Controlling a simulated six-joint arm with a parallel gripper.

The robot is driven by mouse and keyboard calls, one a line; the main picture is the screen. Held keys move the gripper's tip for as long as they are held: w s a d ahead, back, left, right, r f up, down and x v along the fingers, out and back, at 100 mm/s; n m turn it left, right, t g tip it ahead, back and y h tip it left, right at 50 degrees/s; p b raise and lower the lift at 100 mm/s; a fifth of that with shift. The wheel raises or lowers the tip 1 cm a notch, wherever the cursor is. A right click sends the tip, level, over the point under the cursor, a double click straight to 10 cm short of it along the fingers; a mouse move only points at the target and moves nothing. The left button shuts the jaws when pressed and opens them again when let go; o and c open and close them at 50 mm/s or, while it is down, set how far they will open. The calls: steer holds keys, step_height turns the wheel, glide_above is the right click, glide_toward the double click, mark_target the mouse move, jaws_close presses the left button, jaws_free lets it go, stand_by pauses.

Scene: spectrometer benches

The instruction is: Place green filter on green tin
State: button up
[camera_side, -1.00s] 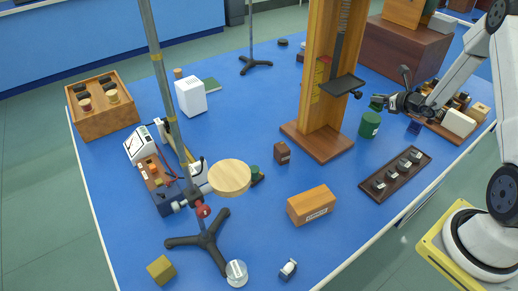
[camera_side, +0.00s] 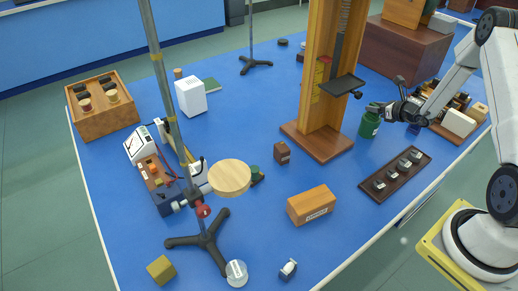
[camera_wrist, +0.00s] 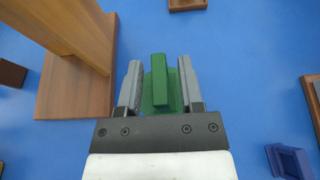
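The green filter (camera_wrist: 159,80) is a small upright green block in the wrist view, between my gripper's fingers. My gripper (camera_wrist: 160,82) is open, with a narrow gap on each side of the filter. The green tin (camera_side: 368,125) stands upright with a white label, right of the wooden tower's base in the side view. A green round shape behind the filter in the wrist view appears to be this tin. In the side view my gripper (camera_side: 378,109) is right at the tin's top. The filter seems to rest on it, but the contact is hidden.
The wooden tower (camera_side: 322,140) stands close left of the tin. A dark tray (camera_side: 385,187) with several grey clips lies in front.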

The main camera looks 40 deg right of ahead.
steer(key=shift+r, duration=0.1)
stand_by(0.3)
steer(key=shift+r, duration=0.1)
steer(key=v, duration=1.2)
stand_by(0.4)
steer(key=a+r+n+g+y, duration=0.2)
steer(key=a+n+g+y, duration=0.45)
steer(key=a+n, duration=1)
steer(key=s+a+r+n+g+h, duration=0.2)
steer(key=a+n+h, duration=0.1)
steer(key=a+n, duration=0.5)
steer(key=s+a+r+n+g+h, duration=0.2)
steer(key=s+a+n+h, duration=0.1)
steer(key=a+n, duration=0.5)
steer(key=n, duration=0.3)
steer(key=shift+s+r, duration=0.25)
steer(key=shift+s, duration=0.1)
